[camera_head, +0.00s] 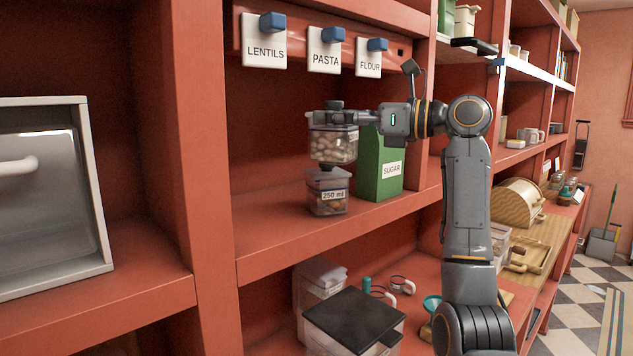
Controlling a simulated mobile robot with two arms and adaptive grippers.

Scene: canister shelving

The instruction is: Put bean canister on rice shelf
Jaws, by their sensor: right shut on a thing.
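My right gripper (332,116) comes in from the right and is shut on the top of a clear canister (333,147) with pale, bean-like contents. The held canister is upright, directly above a second clear canister (327,197) marked "250 ml". The two look very close, and I cannot tell whether they touch. The lower canister stands on the red middle shelf (290,228). No rice label is visible; the hanging tags read lentils (265,50), pasta (324,60) and flour (368,66). My left gripper is not in view.
A green sugar box (380,170) stands just right of the canisters, partly behind my arm. A black-lidded bin (352,318) is on the shelf below. A grey glass-fronted appliance (95,190) fills the left bay. The middle shelf is clear left of the canisters.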

